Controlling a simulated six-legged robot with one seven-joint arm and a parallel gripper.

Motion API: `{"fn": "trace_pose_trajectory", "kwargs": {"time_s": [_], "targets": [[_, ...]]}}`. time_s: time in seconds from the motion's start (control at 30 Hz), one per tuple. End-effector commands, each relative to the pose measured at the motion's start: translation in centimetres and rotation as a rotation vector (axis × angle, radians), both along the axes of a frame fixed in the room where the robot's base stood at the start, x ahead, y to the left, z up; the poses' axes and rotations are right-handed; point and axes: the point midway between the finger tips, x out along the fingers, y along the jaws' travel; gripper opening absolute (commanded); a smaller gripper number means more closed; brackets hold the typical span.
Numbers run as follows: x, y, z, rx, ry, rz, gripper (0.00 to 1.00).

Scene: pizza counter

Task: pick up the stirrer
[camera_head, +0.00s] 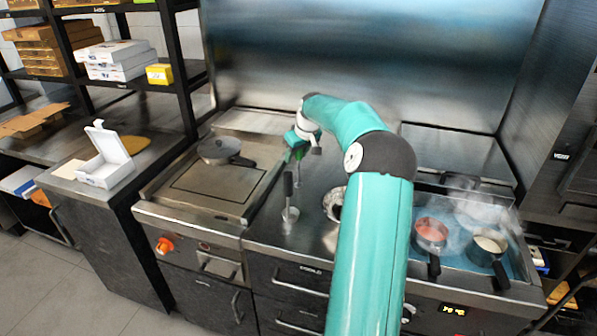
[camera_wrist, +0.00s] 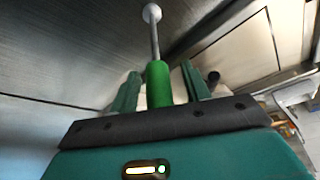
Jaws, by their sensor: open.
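The stirrer (camera_wrist: 158,85) shows in the wrist view as a green handle with a thin metal rod and a pale round end. Its handle lies between the two fingers of my gripper (camera_wrist: 160,92), which are open with a gap on each side of it. In the head view my gripper (camera_head: 298,150) is above the counter, between the griddle and the pans. The stirrer is small and hard to make out there.
An upright dark-handled utensil (camera_head: 289,195) stands on the counter just below my gripper. A red-filled pot (camera_head: 430,233) and a pale-filled pot (camera_head: 489,246) steam at right. My arm hides part of a metal bowl (camera_head: 333,203).

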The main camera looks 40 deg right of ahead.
Motion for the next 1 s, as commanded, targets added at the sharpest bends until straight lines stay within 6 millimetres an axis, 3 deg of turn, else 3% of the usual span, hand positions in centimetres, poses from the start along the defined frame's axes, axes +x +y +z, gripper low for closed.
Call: {"fn": "trace_pose_trajectory", "kwargs": {"time_s": [0.03, 0.23, 0.3, 0.67, 0.9, 1.0], "targets": [[0.0, 0.0, 0.0, 0.000, 0.000, 0.000, 0.47], [0.0, 0.0, 0.0, 0.000, 0.001, 0.000, 0.08], [0.0, 0.0, 0.0, 0.000, 0.001, 0.000, 0.00], [0.0, 0.0, 0.5, 0.000, 0.000, 0.000, 0.00], [0.0, 0.0, 3.3, -0.002, -0.002, -0.001, 0.00], [-1.3, 0.8, 5.0, -0.002, 0.000, -0.002, 0.00]]}}
